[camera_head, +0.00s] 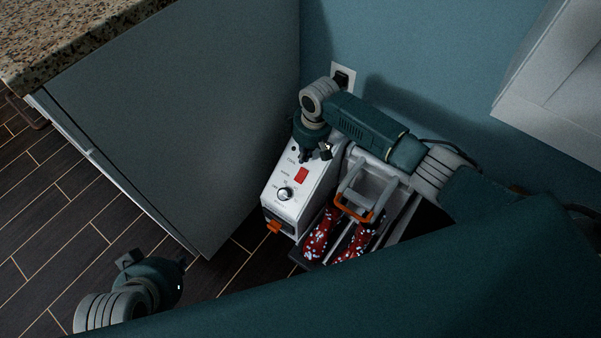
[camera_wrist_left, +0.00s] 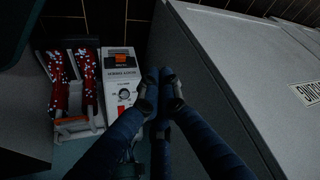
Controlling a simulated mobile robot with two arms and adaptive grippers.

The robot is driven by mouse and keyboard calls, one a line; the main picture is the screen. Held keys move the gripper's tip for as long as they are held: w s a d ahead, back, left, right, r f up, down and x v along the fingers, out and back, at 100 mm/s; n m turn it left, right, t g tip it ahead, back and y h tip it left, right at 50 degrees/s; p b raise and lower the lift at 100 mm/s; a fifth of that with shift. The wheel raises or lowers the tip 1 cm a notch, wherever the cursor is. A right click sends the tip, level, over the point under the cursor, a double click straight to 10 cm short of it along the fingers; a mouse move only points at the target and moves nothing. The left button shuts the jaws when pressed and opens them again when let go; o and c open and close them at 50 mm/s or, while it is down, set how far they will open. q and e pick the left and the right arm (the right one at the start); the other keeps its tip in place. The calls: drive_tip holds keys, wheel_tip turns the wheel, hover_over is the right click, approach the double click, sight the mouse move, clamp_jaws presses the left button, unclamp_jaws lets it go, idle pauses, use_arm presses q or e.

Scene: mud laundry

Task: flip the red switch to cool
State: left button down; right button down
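A white control box (camera_head: 284,209) stands on the floor by the grey cabinet. Its top face has a red switch (camera_head: 301,175) and a round knob (camera_head: 286,194); small print beside them is hard to read. My right gripper (camera_head: 316,155) points down over the far end of the box, just beyond the red switch; its finger opening is unclear. My left gripper hangs over the floor at lower left, its fingertips hidden in the head view. In the left wrist view its fingers (camera_wrist_left: 160,78) meet, empty.
A boot dryer rack with an orange-trimmed handle (camera_head: 353,209) and red patterned boots (camera_head: 320,235) stands right beside the box. A grey cabinet (camera_head: 190,110) walls off the left. A wall outlet (camera_head: 342,78) is behind. Dark floor tiles (camera_head: 60,220) are clear at left.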

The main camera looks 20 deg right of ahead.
use_arm(q)
drive_tip(key=s, duration=0.1)
drive_tip(key=s+a+g+p, duration=0.1)
drive_tip(key=s, duration=0.1)
drive_tip(key=s+g+p, duration=0.1)
drive_tip(key=s, duration=0.1)
drive_tip(key=shift+s+a+r+y, duration=0.15)
drive_tip(key=shift+a+r+y, duration=0.05)
drive_tip(key=shift+a+y, duration=0.1)
idle(0.4)
